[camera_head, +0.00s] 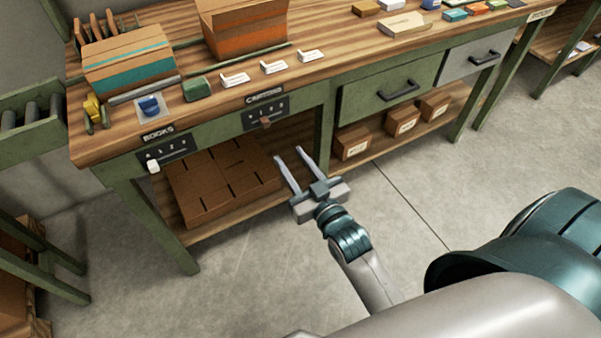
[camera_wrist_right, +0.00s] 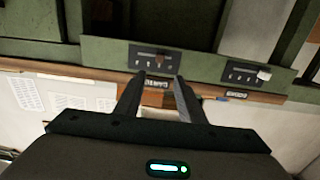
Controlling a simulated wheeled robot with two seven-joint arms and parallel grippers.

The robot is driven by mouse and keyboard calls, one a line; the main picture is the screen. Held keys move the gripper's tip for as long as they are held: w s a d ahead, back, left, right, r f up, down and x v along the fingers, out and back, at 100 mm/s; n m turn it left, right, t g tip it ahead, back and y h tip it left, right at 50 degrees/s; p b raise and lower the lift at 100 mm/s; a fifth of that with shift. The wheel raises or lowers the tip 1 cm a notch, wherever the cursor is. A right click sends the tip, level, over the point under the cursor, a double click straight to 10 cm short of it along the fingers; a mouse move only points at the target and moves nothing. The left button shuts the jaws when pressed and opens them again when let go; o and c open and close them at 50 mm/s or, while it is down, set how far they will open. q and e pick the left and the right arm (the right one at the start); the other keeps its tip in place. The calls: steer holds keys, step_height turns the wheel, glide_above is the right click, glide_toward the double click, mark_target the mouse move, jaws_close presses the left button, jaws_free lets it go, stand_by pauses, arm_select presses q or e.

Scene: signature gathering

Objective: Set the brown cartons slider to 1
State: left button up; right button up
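The cartons slider panel (camera_head: 281,107) is a dark plate on the green front rail of the workbench, under a "CARTONS" label. Its brown knob (camera_head: 265,123) sits in a slot near the middle of the number row; the exact number is too small to tell. In the right wrist view, upside down, the panel (camera_wrist_right: 135,54) and brown knob (camera_wrist_right: 159,60) show just beyond the fingertips. My right gripper (camera_head: 288,154) is open and empty, in front of and below the panel, pointing toward the bench. Its fingers also show in the wrist view (camera_wrist_right: 158,80). My left gripper is not in view.
A books slider panel (camera_head: 177,145) with a white knob (camera_head: 153,167) is to the left. Flat brown cartons (camera_head: 222,182) lie on the shelf below. A drawer (camera_head: 392,90) with a dark handle is to the right. Open floor (camera_head: 400,200) lies in front.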

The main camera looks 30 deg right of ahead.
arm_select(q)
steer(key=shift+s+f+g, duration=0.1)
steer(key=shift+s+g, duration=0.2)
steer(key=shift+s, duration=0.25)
arm_select(e)
steer(key=s, duration=0.4)
steer(key=shift+d, duration=0.1)
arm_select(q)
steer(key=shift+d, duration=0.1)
arm_select(e)
steer(key=shift+w, duration=0.1)
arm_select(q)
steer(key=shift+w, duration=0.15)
